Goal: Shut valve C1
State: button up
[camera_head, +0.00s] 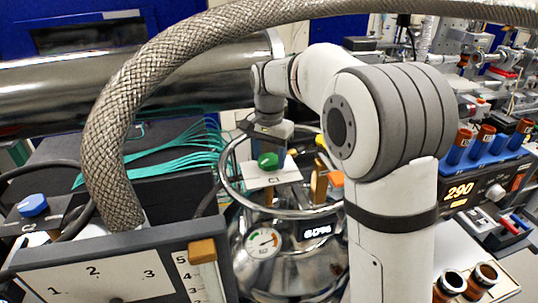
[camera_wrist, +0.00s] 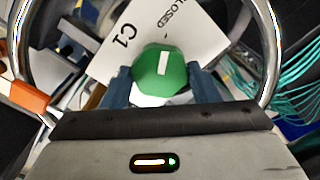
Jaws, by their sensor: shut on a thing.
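Valve C1 has a green knob (camera_head: 268,160) with a white bar on top, over a white plate (camera_head: 271,178) marked C1. It stands on top of a shiny metal vessel (camera_head: 285,262), inside a ring-shaped rail. In the wrist view the green knob (camera_wrist: 161,71) sits between the two blue-grey fingers of my gripper (camera_wrist: 162,88), which are shut on it. The plate (camera_wrist: 128,42) shows "C1" and the word "CLOSED" near its far edge. In the head view my gripper (camera_head: 268,141) is above the knob, and its fingertips are hard to make out.
A chrome ring rail (camera_head: 226,172) surrounds the valve. A braided metal hose (camera_head: 118,130) arches over at the left. A round gauge (camera_head: 263,241) and a "60%" display (camera_head: 317,231) are on the vessel front. An instrument reading 290 (camera_head: 460,191) stands at the right.

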aim_at(269, 158)
dwell(0.4)
jog(key=o, duration=1)
notch_tip(269, 158, up, 7)
jog(key=shift+r+b, duration=0.2)
jog(key=shift+b, duration=0.3)
jog(key=shift+r, duration=0.2)
jog(key=shift+d, duration=0.1)
jog(key=s+d+f+n+t, duration=0.1)
jog(key=s+d+n+t, duration=0.1)
jog(key=s+d, duration=0.8)
jog(key=s+d+f+n, duration=0.1)
jog(key=s+d+f, duration=0.1)
jog(key=s, duration=0.3)
jog(key=s+d+f+n+t+b, duration=0.1)
jog(key=s+d+f, duration=0.1)
jog(key=s+f, duration=0.2)
jog(key=s+d+f+n, duration=0.1)
jog(key=s+f, duration=0.2)
jog(key=s, duration=0.5)
jog(key=shift+d+f+n, duration=0.3)
jog(key=shift+d+f, duration=0.1)
